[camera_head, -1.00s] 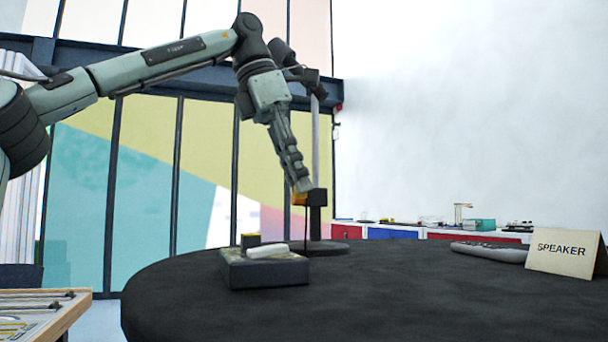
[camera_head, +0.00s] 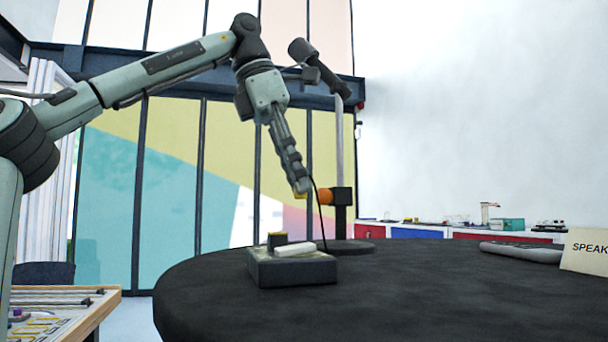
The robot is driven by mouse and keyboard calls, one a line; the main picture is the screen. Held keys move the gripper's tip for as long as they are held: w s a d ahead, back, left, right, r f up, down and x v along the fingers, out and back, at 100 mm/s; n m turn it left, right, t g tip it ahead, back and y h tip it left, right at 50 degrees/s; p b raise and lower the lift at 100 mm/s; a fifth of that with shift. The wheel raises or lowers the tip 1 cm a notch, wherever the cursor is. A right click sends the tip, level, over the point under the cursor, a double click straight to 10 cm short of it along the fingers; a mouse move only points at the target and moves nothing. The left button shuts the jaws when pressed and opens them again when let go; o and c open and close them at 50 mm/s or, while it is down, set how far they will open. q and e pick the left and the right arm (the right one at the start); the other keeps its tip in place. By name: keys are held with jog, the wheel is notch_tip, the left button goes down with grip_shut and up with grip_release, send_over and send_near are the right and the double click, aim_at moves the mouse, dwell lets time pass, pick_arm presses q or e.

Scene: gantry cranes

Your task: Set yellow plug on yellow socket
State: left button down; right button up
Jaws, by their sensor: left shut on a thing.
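My left gripper (camera_head: 300,188) points down and is shut on a small yellow piece (camera_head: 302,196), which looks like the yellow plug; the fingers hide most of it. The gripper is in the air, above and slightly right of a dark box (camera_head: 310,271) on the black table. On the box stands a short dark cylinder with a yellow top (camera_head: 278,237), which looks like the yellow socket. The held piece is well apart from it. My right gripper is not in view.
A white bar (camera_head: 295,250) lies on the box. Just right of the gripper, a stand carries a black block (camera_head: 342,196) with an orange part (camera_head: 325,197); a thin black cable hangs there. A speaker sign (camera_head: 588,250) stands at the right. The front of the round table (camera_head: 400,300) is clear.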

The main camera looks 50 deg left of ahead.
pick_arm(q)
jog(key=shift+s+a+f, duration=0.1)
jog(key=shift+s+a, duration=0.3)
jog(key=shift+s, duration=0.25)
jog(key=shift+s+a, duration=0.4)
jog(key=shift+s, duration=0.25)
jog(key=shift+d+f, duration=0.1)
jog(key=shift+s+d+f, duration=0.2)
jog(key=shift+s, duration=0.2)
dwell(0.4)
jog(key=shift+r, duration=0.1)
jog(key=shift+f+b, duration=0.45)
jog(key=shift+f, duration=1.05)
dwell(1.1)
jog(key=shift+f+p, duration=0.45)
jog(key=shift+f, duration=0.1)
dwell(1.9)
